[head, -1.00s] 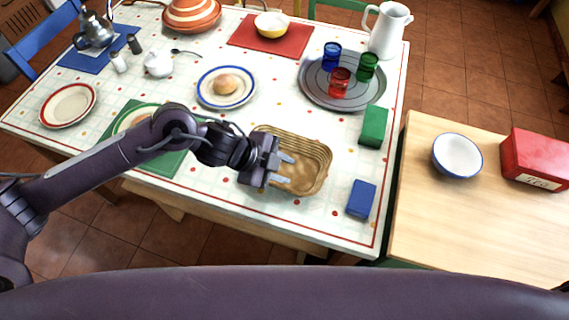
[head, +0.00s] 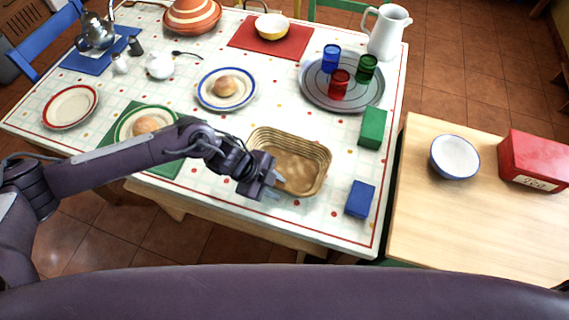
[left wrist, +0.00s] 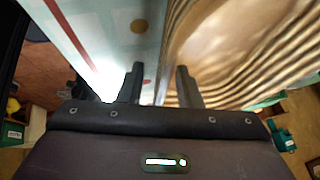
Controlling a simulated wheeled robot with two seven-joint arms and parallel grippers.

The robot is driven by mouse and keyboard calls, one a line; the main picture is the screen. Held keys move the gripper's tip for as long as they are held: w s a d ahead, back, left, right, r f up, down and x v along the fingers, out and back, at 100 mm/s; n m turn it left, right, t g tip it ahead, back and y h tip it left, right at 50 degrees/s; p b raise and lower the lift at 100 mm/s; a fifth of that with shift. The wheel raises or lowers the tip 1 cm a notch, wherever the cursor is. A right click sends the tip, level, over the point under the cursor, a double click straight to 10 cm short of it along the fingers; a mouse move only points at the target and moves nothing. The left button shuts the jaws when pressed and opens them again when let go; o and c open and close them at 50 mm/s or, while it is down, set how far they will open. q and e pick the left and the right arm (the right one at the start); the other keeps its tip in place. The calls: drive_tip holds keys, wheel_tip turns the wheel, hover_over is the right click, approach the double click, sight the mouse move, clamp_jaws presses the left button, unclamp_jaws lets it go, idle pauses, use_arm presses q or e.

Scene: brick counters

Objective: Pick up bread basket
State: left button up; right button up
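The bread basket (head: 318,158) is a tan, ribbed, rounded rectangular basket near the front edge of the dining table. Its inside (head: 295,170) looks empty. My left gripper (head: 277,186) is at the basket's near-left rim, covering part of it. In the left wrist view, the two fingers (left wrist: 160,84) are apart. One finger is over the tablecloth side and the other over the ribbed basket (left wrist: 235,50), with the basket's edge between them. I cannot tell whether either finger touches it. My right gripper is not in view.
A blue block (head: 360,199) and a green block (head: 372,128) lie right of the basket. A round grey tray (head: 315,92) with coloured glasses is behind it. A plate with a bun (head: 226,88) stands back left. A wooden side table (head: 430,225) is at right.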

use_arm(q)
clamp_jaws()
idle(0.4)
